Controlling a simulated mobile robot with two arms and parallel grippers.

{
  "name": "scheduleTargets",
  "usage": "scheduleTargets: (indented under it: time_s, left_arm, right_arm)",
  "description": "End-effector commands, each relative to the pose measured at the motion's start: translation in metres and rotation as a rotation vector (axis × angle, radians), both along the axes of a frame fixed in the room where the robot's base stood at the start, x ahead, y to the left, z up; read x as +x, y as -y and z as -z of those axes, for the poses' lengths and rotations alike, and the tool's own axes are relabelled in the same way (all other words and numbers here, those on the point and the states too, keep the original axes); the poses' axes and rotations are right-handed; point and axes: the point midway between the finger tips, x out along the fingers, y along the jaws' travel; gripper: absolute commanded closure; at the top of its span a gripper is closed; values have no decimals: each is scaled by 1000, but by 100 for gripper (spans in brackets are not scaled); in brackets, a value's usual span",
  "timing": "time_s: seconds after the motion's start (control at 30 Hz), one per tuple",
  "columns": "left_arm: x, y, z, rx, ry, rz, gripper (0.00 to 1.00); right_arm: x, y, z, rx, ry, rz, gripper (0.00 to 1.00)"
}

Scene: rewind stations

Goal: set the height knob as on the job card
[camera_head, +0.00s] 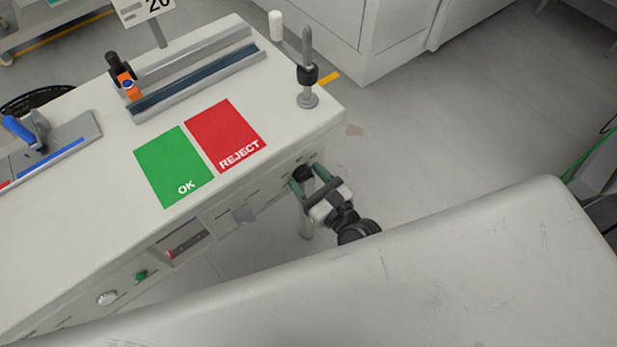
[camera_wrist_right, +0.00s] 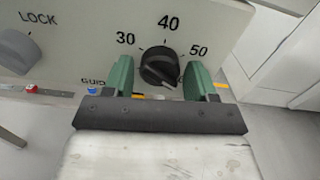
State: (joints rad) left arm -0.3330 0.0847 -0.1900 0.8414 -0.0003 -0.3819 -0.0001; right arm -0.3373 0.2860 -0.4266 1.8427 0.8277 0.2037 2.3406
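The black knob (camera_wrist_right: 160,66) sits on the pale front panel in the right wrist view, with 30, 40 and 50 marked around it. A lower label starting "GUID" is partly hidden by a finger. My right gripper (camera_wrist_right: 160,78) has its green fingers apart, one on each side of the knob, with a gap visible on both sides. In the head view my right gripper (camera_head: 309,182) is at the bench's front panel, by the knob (camera_head: 302,172). A card (camera_head: 143,10) on a post is cut off at the top; "20" shows. My left gripper is not in view.
A grey LOCK knob (camera_wrist_right: 17,48) is left of the black knob. The bench top (camera_head: 85,225) holds a green OK mat (camera_head: 172,160), a red REJECT mat (camera_head: 225,130), a metal rail (camera_head: 200,85) and an upright metal post (camera_head: 307,75) near the right corner.

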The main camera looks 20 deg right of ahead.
Motion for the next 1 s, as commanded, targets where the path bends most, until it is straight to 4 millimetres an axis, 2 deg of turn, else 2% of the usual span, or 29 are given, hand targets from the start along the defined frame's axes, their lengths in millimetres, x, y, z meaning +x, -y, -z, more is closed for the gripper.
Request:
scheduleTargets:
  time_s: [0.03, 0.23, 0.57, 1.0]
  left_arm:
    - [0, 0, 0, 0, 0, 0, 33]
    - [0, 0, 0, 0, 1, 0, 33]
    - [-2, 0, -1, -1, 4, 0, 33]
    - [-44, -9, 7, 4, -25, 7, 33]
  right_arm:
    - [0, 0, 0, 0, 0, 0, 51]
    - [0, 0, 0, 0, 0, 0, 80]
    - [0, 0, 0, -47, 16, -1, 80]
    - [-1, 0, -1, -363, 129, -1, 80]
